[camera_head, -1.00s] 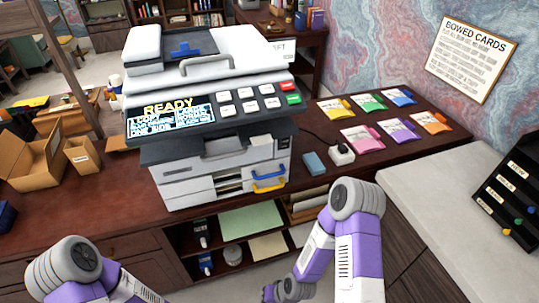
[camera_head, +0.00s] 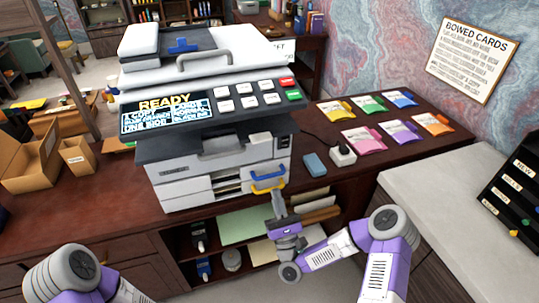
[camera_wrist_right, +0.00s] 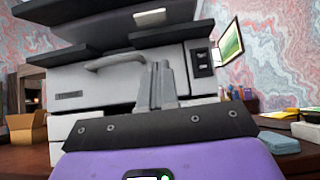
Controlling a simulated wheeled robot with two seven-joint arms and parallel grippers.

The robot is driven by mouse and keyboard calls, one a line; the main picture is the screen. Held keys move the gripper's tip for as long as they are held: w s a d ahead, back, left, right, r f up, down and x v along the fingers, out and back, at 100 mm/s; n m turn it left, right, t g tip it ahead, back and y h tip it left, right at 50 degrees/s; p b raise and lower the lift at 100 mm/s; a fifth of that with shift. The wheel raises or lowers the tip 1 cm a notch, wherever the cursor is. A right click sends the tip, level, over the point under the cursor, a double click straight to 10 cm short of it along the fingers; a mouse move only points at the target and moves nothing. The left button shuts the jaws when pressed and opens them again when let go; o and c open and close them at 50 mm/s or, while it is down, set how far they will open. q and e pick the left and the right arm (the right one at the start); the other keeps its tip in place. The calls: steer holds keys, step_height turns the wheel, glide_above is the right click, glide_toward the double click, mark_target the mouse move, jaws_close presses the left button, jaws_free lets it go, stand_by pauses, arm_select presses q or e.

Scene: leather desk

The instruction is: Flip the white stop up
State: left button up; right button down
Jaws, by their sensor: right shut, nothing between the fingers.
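The printer (camera_head: 215,160) stands on the desk, with a blue handle (camera_head: 268,174) and a yellow handle (camera_head: 263,187) at the right of its lower front. I cannot pick out the white stop for certain; a small pale piece (camera_wrist_right: 150,18) shows at the top of the right wrist view, above a dark ledge. My right gripper (camera_head: 276,194) is shut and empty, pointing up in front of the printer near the yellow handle. In the wrist view its fingertips (camera_wrist_right: 157,66) are together before the pale front. Only my left arm shows at lower left; its gripper is out of view.
A blue block (camera_head: 315,164) and a white box with a cord (camera_head: 342,155) lie right of the printer. Colored card packs (camera_head: 366,138) lie farther right. Open shelves (camera_head: 245,228) are below the desk. A pale counter (camera_head: 430,190) stands at right.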

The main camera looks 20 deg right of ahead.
stand_by(0.3)
glide_toward(266, 139)
steer(key=shift+w+f+x, duration=0.15)
steer(key=shift+x, duration=0.85)
steer(key=shift+w+f+x, duration=0.15)
steer(key=shift+x, duration=0.85)
steer(key=shift+w+f+x, duration=0.15)
steer(key=shift+x, duration=0.85)
steer(key=shift+d+p, duration=0.1)
steer(key=shift+p, duration=0.25)
steer(key=shift+s+r+g+p, duration=0.1)
steer(key=shift+r+g+p, duration=0.1)
steer(key=shift+g+p, duration=0.3)
